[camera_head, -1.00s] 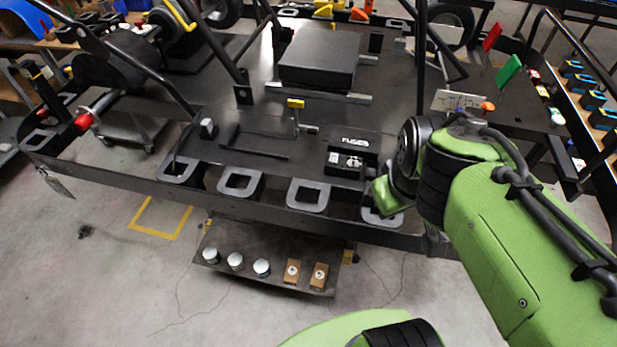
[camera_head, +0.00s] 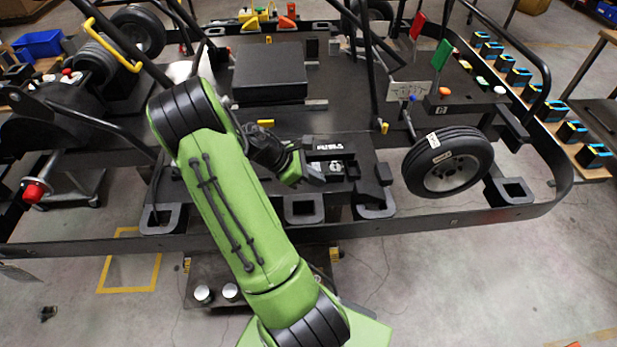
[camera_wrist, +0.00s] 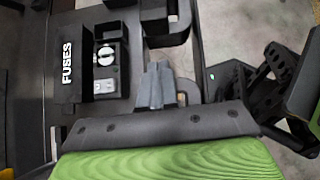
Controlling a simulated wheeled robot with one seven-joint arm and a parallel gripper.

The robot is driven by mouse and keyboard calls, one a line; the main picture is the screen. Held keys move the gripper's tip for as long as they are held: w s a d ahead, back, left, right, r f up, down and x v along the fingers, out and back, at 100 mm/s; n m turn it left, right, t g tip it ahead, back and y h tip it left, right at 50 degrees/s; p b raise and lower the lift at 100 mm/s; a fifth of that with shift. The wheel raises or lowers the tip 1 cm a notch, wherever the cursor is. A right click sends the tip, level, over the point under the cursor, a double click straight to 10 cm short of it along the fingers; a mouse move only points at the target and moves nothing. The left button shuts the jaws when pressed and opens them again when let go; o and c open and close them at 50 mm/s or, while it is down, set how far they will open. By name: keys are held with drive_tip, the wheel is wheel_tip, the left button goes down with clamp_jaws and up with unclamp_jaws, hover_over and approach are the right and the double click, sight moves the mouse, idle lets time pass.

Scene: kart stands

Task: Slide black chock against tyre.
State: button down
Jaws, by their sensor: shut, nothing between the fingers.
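The tyre (camera_head: 449,161) is black on a silver wheel and stands upright at the kart's near right side in the head view. A dark block (camera_head: 370,188) sits between the fuse box and the tyre, apart from the tyre; I cannot tell for sure that it is the black chock. A dark block (camera_wrist: 163,22) also shows at the top of the wrist view. My gripper (camera_head: 318,177) is shut and empty, just in front of the fuse box. Its closed grey fingers (camera_wrist: 155,86) show in the wrist view beside the fuse box, touching no block that I can make out.
The fuse box (camera_head: 330,150) sits on the deck by my gripper. Grey square brackets (camera_head: 304,208) line the kart's near edge. A low shelf (camera_head: 250,268) with silver caps stands below. A black post rises behind the tyre, with red and green flags (camera_head: 443,53) near it.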

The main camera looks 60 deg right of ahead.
sight(373, 190)
drive_tip(key=x, duration=0.3)
drive_tip(key=r+x, duration=0.1)
drive_tip(key=x, duration=0.2)
drive_tip(key=s+d+b+x, duration=0.1)
drive_tip(key=x, duration=0.2)
drive_tip(key=shift+s+r, duration=0.2)
drive_tip(key=shift+s+d, duration=0.2)
drive_tip(key=s+d, duration=0.1)
drive_tip(key=s, duration=0.1)
drive_tip(key=s+d+p, duration=0.1)
drive_tip(key=s+d, duration=0.1)
drive_tip(key=s+d+p, duration=0.1)
drive_tip(key=s, duration=0.1)
drive_tip(key=shift+s+d, duration=0.25)
drive_tip(key=shift+s, duration=0.15)
